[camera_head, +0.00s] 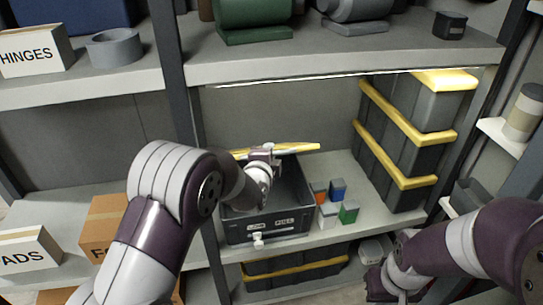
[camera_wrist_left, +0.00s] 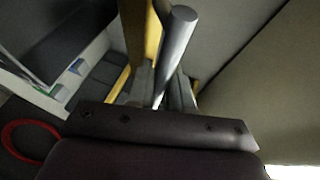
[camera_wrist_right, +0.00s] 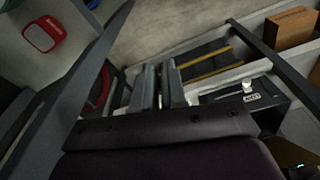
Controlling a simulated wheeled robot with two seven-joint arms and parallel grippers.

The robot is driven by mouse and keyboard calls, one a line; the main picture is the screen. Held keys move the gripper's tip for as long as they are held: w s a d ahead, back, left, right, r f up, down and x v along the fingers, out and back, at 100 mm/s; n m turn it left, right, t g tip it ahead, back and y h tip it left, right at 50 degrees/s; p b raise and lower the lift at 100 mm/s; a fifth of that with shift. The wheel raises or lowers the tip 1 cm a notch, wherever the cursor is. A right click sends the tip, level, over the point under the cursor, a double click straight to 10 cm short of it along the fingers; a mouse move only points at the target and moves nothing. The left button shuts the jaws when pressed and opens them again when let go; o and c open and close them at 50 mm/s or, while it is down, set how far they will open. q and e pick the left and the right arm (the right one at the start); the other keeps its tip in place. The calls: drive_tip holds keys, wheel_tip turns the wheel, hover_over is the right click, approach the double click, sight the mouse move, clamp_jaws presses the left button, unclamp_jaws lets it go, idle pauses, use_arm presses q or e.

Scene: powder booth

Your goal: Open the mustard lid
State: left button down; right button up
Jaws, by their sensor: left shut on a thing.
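The mustard lid (camera_head: 300,148) stands raised above the dark grey bin (camera_head: 240,229), seen nearly edge-on in the head view. The bin's dark inside shows below it. My left gripper (camera_head: 265,153) is at the lid, shut on a grey round bar (camera_wrist_left: 178,45), which looks like the lid's handle. The mustard edge (camera_wrist_left: 152,42) runs beside the bar in the left wrist view. My right gripper (camera_wrist_right: 159,88) is empty, with a narrow gap between its fingers, low at the right and away from the lid. The bin's front, with labels and a white latch (camera_head: 258,240), faces me.
Small coloured blocks (camera_head: 338,188) stand right of the bin. A tall grey case with yellow bands (camera_head: 385,140) stands farther right. A shelf (camera_head: 340,61) overhangs the bay, with posts at its sides. Another dark bin (camera_head: 295,276) sits below.

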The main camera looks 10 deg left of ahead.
drive_tip(key=f, duration=0.1)
drive_tip(key=s+f+g, duration=0.1)
drive_tip(key=a+f, duration=0.1)
drive_tip(key=shift+s+n, duration=0.3)
drive_tip(key=shift+s, duration=0.05)
clamp_jaws()
drive_tip(key=w+a+f+n+t+y, duration=0.1)
drive_tip(key=w+a+f+t+y, duration=0.1)
drive_tip(key=w+a+f+t, duration=0.7)
drive_tip(key=w+a+f+n+t+y, duration=0.15)
drive_tip(key=w+a+f, duration=0.45)
drive_tip(key=w+f, duration=0.8)
use_arm(q)
drive_tip(key=shift+f, duration=0.1)
use_arm(e)
wheel_tip(320, 180, up, 22)
drive_tip(key=w+t+y, duration=0.1)
drive_tip(key=t+y, duration=0.4)
drive_tip(key=t, duration=1)
drive_tip(key=f+x, duration=0.1)
drive_tip(key=x, duration=1.2)
drive_tip(key=shift+w+a+r+g, duration=0.35)
drive_tip(key=shift+w+a, duration=0.1)
drive_tip(key=shift+w, duration=0.15)
drive_tip(key=shift+h, duration=0.25)
